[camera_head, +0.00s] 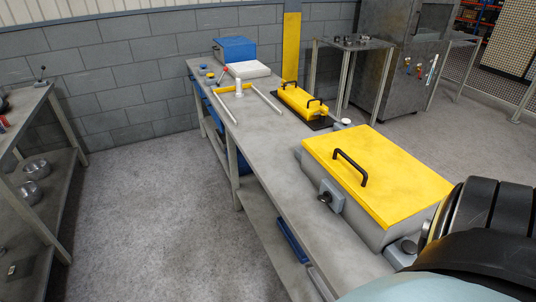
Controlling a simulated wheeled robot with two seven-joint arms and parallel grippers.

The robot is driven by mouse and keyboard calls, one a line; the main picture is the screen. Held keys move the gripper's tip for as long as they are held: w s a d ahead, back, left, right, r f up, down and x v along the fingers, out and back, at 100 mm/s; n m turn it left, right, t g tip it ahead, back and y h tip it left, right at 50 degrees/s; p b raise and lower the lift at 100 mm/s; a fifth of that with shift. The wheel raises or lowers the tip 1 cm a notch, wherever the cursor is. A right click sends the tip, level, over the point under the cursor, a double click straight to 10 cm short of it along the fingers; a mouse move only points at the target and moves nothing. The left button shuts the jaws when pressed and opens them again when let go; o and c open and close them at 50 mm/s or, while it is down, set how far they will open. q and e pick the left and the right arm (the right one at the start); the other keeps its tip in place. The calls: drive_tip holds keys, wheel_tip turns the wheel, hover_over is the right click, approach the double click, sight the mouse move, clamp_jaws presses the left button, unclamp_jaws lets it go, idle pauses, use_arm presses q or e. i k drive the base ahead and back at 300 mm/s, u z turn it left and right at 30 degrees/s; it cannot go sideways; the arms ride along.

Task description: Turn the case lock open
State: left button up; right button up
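The case (365,215) is a grey box with a flat yellow lid (385,170), standing on the near part of the long grey bench. The lid is down and has a black arched handle (350,165). The case lock (331,196) is a small grey plate with a dark round knob on the case's front-left side. I cannot tell from its small size how the knob is turned. A second grey fitting (404,248) shows by the near corner of the case, partly cut off by dark rounded parts. Neither of my grippers is in view.
Dark ribbed rounded forms (490,215) fill the lower right. Floor (150,200) left of the bench is clear.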

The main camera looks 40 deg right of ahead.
sight(327, 197)
drive_tip(key=u, duration=0.1)
drive_tip(key=i, duration=1.8)
drive_tip(key=z, duration=2.7)
drive_tip(key=i, duration=0.25)
drive_tip(key=z, duration=0.05)
